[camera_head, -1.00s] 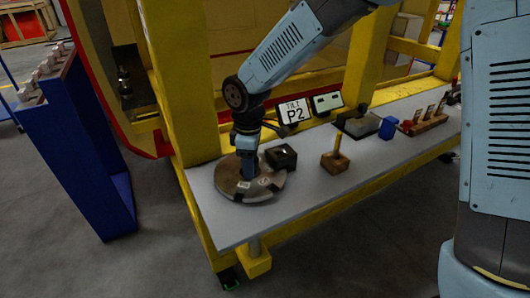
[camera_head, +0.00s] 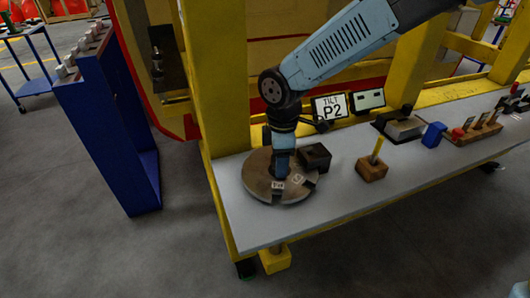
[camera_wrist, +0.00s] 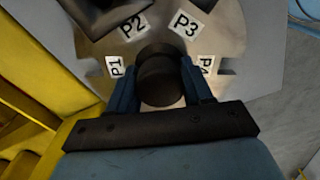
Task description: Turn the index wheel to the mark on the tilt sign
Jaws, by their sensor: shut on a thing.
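The index wheel (camera_head: 257,180) is a round brown-grey disc lying flat at the left end of the bench. In the wrist view the wheel (camera_wrist: 215,50) carries white labels P1 (camera_wrist: 116,67), P2 (camera_wrist: 131,27), P3 (camera_wrist: 185,24) and P4 (camera_wrist: 205,66) around a dark round hub (camera_wrist: 160,78). My gripper (camera_wrist: 160,88) is shut on the hub, one finger on each side. The gripper (camera_head: 280,172) points down over the wheel's middle in the head view. The tilt sign (camera_head: 330,107) stands behind and reads "TILT P2".
A dark block (camera_head: 316,157) sits right beside the wheel. A wooden block with a yellow peg (camera_head: 371,168), a blue block (camera_head: 434,134) and a wooden rack (camera_head: 474,132) stand further right. A yellow post (camera_head: 205,80) rises behind the wheel. The bench front (camera_head: 310,215) is clear.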

